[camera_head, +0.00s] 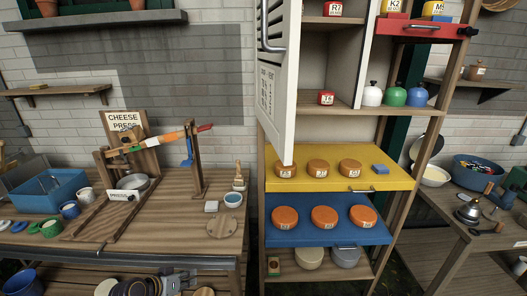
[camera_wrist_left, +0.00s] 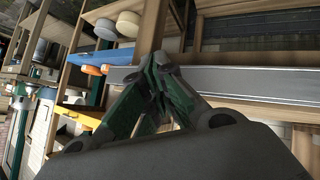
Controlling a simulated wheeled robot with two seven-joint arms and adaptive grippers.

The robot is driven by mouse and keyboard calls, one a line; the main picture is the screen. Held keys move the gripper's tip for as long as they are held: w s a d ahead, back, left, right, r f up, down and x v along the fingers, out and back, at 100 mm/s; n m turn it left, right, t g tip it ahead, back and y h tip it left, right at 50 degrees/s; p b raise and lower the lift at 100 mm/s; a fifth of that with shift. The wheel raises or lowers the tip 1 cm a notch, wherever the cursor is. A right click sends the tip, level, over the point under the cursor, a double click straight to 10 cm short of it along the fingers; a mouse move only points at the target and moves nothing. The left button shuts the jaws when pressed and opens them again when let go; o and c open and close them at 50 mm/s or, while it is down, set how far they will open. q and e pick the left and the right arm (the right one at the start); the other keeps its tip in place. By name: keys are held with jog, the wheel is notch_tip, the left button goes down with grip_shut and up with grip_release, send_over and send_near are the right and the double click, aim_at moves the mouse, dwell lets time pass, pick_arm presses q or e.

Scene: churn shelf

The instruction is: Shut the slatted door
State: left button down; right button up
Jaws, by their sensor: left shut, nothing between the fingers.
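The slatted door (camera_head: 279,85) is white, with a row of slats and a metal handle (camera_head: 264,28) near its upper left edge. It stands open on the left side of the tall wooden shelf (camera_head: 398,170), swung out toward me and seen at a steep angle. The compartment beside it is exposed. My left gripper (camera_wrist_left: 154,72) shows in the left wrist view, its green-padded fingers shut and empty. The shelf's coloured boards lie to its left in that tilted view. I cannot make out the door there. My right gripper is not in view.
A yellow board (camera_head: 408,180) and a blue board (camera_head: 330,232) with orange rounds jut out below the door. The cheese press table (camera_head: 190,228) stands left, another table (camera_head: 465,232) right. A red drawer (camera_head: 425,29) sits at upper right.

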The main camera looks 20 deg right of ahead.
pick_arm(q)
jog(key=w+d+r+m+h+b, duration=0.1)
jog(key=w+d+r+m+h, duration=0.2)
jog(key=r, duration=1.2)
jog(key=d+r+m+h, duration=0.3)
jog(key=d+r+h, duration=0.15)
jog(key=r, duration=1.05)
jog(key=s+r+m+g+h, duration=0.1)
jog(key=s+r+m+g, duration=0.1)
jog(key=r, duration=0.5)
jog(key=s+d+r+m+g+h, duration=0.1)
jog(key=s+r+m+g, duration=0.2)
jog(key=s+r, duration=0.3)
jog(key=s+d+r+m+g+h+b, duration=0.1)
jog(key=s+r+m+g, duration=0.2)
jog(key=r, duration=0.7)
jog(key=shift+s+d+r+m, duration=0.25)
jog(key=shift+s+m, duration=0.15)
jog(key=shift+s, duration=0.3)
jog(key=shift+d, duration=0.1)
